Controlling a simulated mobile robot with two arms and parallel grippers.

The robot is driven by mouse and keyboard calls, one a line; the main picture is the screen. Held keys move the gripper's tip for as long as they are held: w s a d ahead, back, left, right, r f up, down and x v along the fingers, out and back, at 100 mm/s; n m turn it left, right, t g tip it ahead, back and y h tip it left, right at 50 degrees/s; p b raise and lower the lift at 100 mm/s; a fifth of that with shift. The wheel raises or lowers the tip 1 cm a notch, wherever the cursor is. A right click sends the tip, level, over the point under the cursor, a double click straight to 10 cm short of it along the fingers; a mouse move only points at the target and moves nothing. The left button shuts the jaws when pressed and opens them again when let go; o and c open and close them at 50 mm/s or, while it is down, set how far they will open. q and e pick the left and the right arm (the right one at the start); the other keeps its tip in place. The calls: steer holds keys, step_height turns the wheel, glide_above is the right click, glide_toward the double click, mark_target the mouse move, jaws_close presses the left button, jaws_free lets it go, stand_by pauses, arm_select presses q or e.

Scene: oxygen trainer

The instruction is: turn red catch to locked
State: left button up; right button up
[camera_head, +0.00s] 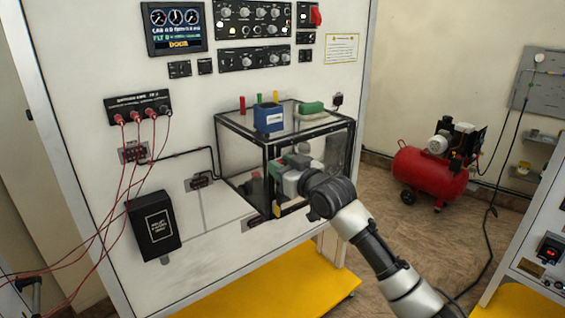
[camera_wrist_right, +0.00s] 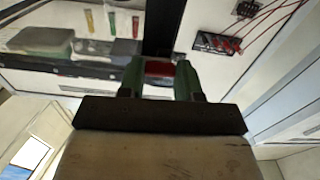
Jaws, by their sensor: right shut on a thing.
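The red catch (camera_wrist_right: 160,68) shows in the right wrist view, between the two green fingertips of my right gripper (camera_wrist_right: 160,80). The gripper is shut on it. In the head view my right gripper (camera_head: 288,175) is at the front of the clear black-framed box (camera_head: 240,130) on the panel. There the gripper and wrist hide the catch. Whether the catch stands at locked I cannot tell. My left gripper is not clearly seen.
A blue box (camera_head: 268,117) and a green item (camera_head: 311,107) lie on the clear box's top. Red cables (camera_head: 104,190) hang at the left from a black socket strip (camera_head: 137,106). A red compressor (camera_head: 428,172) stands on the floor at right, with open floor before it.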

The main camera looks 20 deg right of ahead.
steer(key=shift+f+m, duration=0.1)
steer(key=shift+m, duration=0.4)
steer(key=o, duration=0.9)
steer(key=shift+o, duration=0.2)
steer(key=b+v, duration=0.3)
steer(key=v, duration=0.7)
steer(key=shift+s+b, duration=0.35)
steer(key=shift+s, duration=0.05)
steer(key=shift+d, duration=0.2)
